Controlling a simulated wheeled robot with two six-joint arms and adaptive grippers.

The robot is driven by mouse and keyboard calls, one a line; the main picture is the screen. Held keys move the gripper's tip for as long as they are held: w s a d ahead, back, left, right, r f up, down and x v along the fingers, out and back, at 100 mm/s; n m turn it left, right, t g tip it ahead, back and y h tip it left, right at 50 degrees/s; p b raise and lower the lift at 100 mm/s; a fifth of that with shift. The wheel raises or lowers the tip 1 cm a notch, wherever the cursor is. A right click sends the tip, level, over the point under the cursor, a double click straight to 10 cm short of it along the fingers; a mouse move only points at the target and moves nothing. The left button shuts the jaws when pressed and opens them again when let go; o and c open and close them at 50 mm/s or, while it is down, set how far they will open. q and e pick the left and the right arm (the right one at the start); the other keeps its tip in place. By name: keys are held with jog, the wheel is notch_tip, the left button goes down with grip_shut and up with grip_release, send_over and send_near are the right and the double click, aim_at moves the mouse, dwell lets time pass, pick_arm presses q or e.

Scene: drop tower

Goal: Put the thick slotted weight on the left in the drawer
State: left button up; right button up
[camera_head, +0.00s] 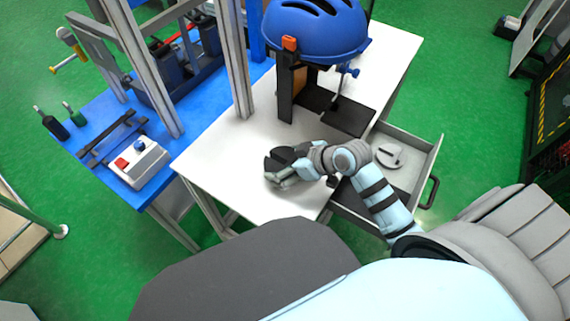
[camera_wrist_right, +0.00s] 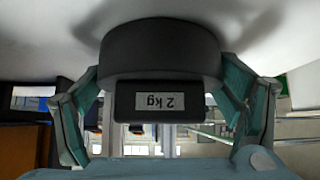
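In the right wrist view the dark weight (camera_wrist_right: 160,52) carries a "2 kg" label. My right gripper (camera_head: 288,172) has its fingers on both sides of the weight and appears closed on it. Whether the weight is resting on the table or just above it I cannot tell. The drawer (camera_head: 432,165) is pulled out on the right of the table, with a light grey slotted weight (camera_head: 390,153) inside. My forearm hides part of the drawer. My left gripper is not in view.
A blue helmet (camera_head: 316,32) sits on a dark stand (camera_head: 285,92) behind the gripper, with a dark plate beside it. A metal frame post (camera_head: 235,60) rises at the table's left. A blue bench (camera_head: 190,125) holds a control box (camera_head: 140,162). The white tabletop (camera_head: 215,165) is otherwise clear.

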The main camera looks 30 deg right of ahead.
jog(key=c, duration=1)
jog(key=shift+w+r, duration=0.15)
jog(key=shift+c, duration=0.6)
